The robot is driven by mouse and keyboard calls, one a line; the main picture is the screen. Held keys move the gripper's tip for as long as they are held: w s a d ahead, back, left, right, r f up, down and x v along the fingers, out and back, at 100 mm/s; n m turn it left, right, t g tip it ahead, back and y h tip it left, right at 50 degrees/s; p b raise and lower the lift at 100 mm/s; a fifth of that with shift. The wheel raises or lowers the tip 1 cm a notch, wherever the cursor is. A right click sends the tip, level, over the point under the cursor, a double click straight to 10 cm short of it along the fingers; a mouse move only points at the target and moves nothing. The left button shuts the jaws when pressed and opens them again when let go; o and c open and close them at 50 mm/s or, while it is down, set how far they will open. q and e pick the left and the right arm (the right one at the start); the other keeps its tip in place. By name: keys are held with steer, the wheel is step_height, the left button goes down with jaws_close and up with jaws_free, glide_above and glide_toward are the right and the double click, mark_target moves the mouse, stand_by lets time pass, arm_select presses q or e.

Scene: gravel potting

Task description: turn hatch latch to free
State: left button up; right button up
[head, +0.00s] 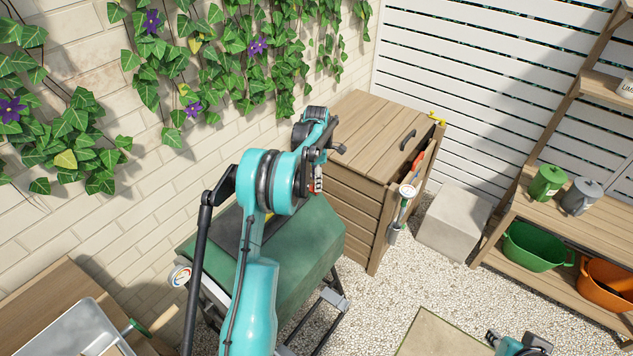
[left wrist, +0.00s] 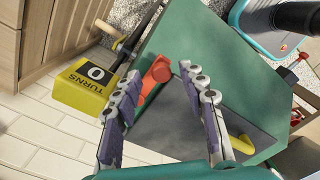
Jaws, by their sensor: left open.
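The green drum (head: 300,245) stands on a dark frame beside the brick wall. In the left wrist view, its grey hatch panel (left wrist: 185,137) shows beneath my gripper. An orange-red latch (left wrist: 158,72) sits at the hatch edge, seen between the fingertips of my left gripper (left wrist: 161,74). The fingers are open, one on each side of the latch in the picture. I cannot tell whether they touch it. A yellow handle (left wrist: 243,146) lies on the panel. In the head view, my left arm hides much of the hatch. Teal and black parts of my right arm show at the bottom right; its jaws are unclear.
A yellow turns counter (left wrist: 88,85) reading 0 is close to the left finger. A wooden bin (head: 350,185) stands behind the drum, with a pale block (head: 453,222) beside it. A shelf with a green bucket (head: 535,247) is at right. Gravel in between is open.

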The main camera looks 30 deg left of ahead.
arm_select(q)
step_height(320, 180, up, 11)
stand_by(0.3)
stand_by(0.4)
steer(key=s+d+r+m+t+b, duration=0.2)
steer(key=s+d+m+b, duration=0.1)
steer(key=s+d+m, duration=0.4)
steer(key=s+d+r+m+t+b, duration=0.1)
steer(key=s+d+r+m+b, duration=0.1)
steer(key=s+d+m, duration=0.5)
steer(key=s+d+f+m+t+b, duration=0.2)
steer(key=s+d+f+m, duration=0.3)
steer(key=s, duration=0.3)
steer(key=s+d+f+m+t+b, duration=0.2)
steer(key=s+d+f+m, duration=0.3)
steer(key=s+f+m, duration=0.1)
steer(key=shift+s+d+m+b, duration=0.3)
steer(key=shift+s+m, duration=0.3)
steer(key=shift+s, duration=0.35)
